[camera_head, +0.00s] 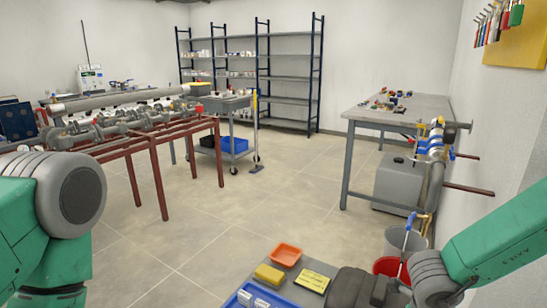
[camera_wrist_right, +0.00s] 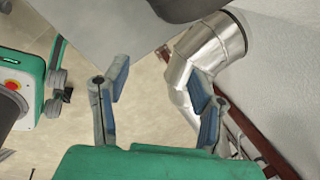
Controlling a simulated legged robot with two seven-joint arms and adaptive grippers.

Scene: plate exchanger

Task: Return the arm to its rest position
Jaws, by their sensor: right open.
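My right arm (camera_head: 500,235) comes in from the right edge in the head view, green with a grey ribbed joint (camera_head: 432,278) low in the picture. In the right wrist view my right gripper (camera_wrist_right: 160,75) has its two blue-padded fingers wide apart, with nothing between them. My left arm (camera_head: 70,195) shows at the left edge in the head view as green links and a large grey joint. The left gripper is outside both views.
A work surface with an orange tray (camera_head: 286,255), a yellow sponge-like block (camera_head: 269,275) and a blue bin (camera_head: 245,297) is near the right arm. A silver pipe (camera_wrist_right: 205,55) lies beyond the right finger. The middle floor (camera_head: 270,190) is clear.

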